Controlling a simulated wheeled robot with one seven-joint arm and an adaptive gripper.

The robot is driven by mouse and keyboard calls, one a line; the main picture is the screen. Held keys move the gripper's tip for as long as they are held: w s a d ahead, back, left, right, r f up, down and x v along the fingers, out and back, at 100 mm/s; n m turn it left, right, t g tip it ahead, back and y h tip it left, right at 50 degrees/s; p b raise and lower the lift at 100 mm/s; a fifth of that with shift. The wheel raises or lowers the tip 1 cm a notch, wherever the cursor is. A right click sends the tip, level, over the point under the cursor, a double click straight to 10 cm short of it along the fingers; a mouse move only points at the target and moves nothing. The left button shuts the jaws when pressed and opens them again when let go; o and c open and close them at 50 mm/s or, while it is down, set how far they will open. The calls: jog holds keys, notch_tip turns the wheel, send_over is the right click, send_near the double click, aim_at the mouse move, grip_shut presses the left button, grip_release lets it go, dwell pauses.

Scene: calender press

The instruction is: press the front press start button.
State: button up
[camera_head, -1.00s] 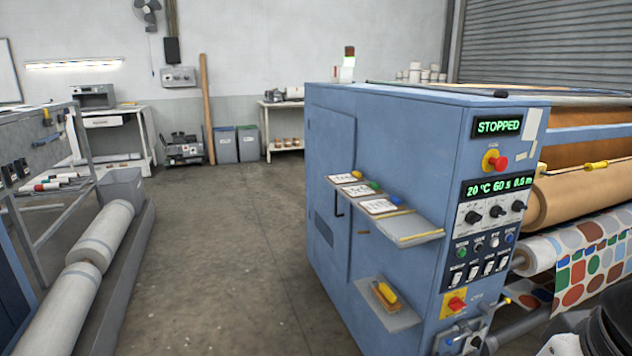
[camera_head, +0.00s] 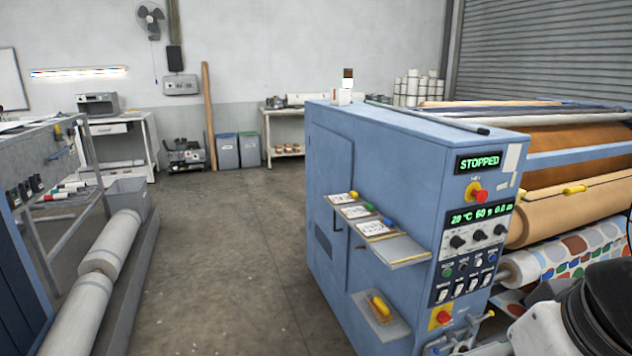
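The blue calender press (camera_head: 335,135) stands right of centre, its narrow control panel facing right of me. Its upper display (camera_head: 478,162) reads STOPPED in green. Below the lower display (camera_head: 481,214) and a row of black knobs is a row of small round buttons, with a green button (camera_head: 447,271) at its left end and a blue button (camera_head: 492,257) at its right end. Their labels are too small to read, so I cannot confirm which is start. My arm shows at the lower right, apart from the buttons in the picture. My gripper is not in view.
Red emergency-type knobs (camera_head: 480,196) sit on yellow plates above and below the controls. Two shelves (camera_head: 398,247) jut from the press's left side. Pale rolls (camera_head: 107,245) lie at the left. The floor (camera_head: 220,260) between is clear. Patterned fabric (camera_head: 590,250) hangs at right.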

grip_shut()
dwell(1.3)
